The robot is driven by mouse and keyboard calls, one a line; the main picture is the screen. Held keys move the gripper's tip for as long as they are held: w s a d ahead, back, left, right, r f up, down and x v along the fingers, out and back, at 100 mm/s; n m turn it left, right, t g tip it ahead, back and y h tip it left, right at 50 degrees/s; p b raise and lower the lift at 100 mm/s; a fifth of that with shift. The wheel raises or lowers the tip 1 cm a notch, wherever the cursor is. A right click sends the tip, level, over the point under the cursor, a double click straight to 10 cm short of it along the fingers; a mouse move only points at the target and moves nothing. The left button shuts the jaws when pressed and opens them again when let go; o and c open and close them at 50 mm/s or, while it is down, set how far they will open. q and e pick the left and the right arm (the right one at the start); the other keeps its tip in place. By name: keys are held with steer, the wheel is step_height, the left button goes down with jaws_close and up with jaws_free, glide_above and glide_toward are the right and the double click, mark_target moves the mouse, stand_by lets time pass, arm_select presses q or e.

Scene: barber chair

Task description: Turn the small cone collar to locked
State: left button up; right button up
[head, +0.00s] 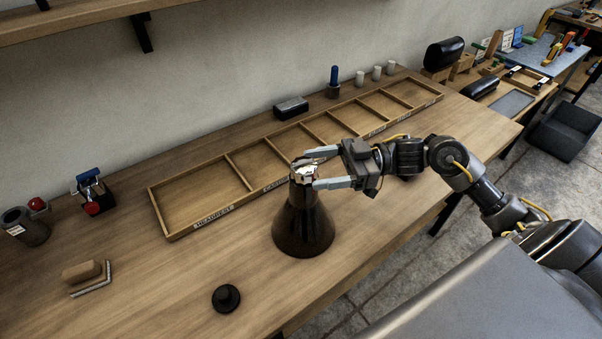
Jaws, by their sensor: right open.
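A dark brown cone (303,228) stands upright on the wooden bench. A shiny metal collar (304,171) sits at its narrow top. My right gripper (316,168) reaches in from the right at the height of the collar. Its two fingers are open, one on the far side and one on the near side of the collar. I cannot tell whether the fingers touch it. Markings showing the collar's position are too small to read. My left gripper is not in view.
A long divided wooden tray (232,206) lies behind the cone. A black knob-like piece (226,298) stands near the front edge. A brush-like block (82,271), a grey cup (25,226) and a red-and-blue device (93,192) are at the left.

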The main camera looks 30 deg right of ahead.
steer(key=b+v, duration=0.1)
steer(key=v, duration=0.4)
stand_by(0.4)
